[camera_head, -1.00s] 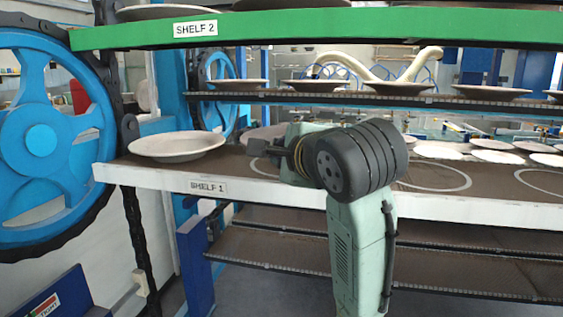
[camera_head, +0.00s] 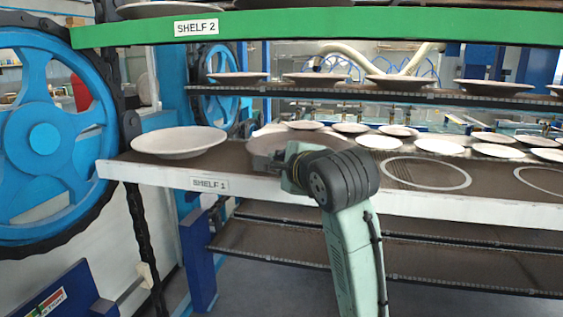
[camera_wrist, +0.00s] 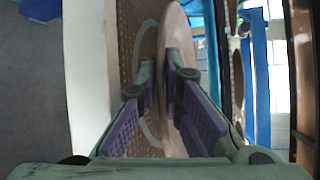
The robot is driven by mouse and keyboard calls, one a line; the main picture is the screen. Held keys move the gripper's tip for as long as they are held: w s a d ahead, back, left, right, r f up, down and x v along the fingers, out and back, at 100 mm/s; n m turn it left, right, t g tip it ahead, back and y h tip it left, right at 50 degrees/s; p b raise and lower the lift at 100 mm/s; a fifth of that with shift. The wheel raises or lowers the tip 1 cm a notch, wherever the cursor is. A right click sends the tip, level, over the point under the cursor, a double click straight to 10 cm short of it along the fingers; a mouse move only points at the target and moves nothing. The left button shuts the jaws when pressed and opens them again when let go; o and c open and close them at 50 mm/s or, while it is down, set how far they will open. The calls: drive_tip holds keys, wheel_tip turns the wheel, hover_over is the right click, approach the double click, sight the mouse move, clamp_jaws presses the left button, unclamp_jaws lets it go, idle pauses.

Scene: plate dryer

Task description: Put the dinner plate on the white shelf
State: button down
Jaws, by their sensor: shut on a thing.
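A dinner plate (camera_head: 262,146) with a brownish look is at my gripper, level or nearly so, over the white shelf (camera_head: 450,207) labelled SHELF 1. In the wrist view the plate (camera_wrist: 178,28) runs edge-on between the two purple-padded fingers of my gripper (camera_wrist: 160,82), which is shut on its rim. The shelf's white front edge (camera_wrist: 88,70) and brown top show to the left there. In the head view my wrist hides the plate's near right part and most of the fingers. I cannot tell whether the plate touches the shelf.
Another plate (camera_head: 180,142) sits at the shelf's left end, close beside the held one. Ring marks (camera_head: 427,173) to the right are empty. Several small plates (camera_head: 440,146) lie behind. The green SHELF 2 (camera_head: 300,24) hangs above; a blue wheel (camera_head: 45,140) stands left.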

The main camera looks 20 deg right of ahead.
drive_tip(key=c, duration=2)
unclamp_jaws()
drive_tip(key=shift+f, duration=0.1)
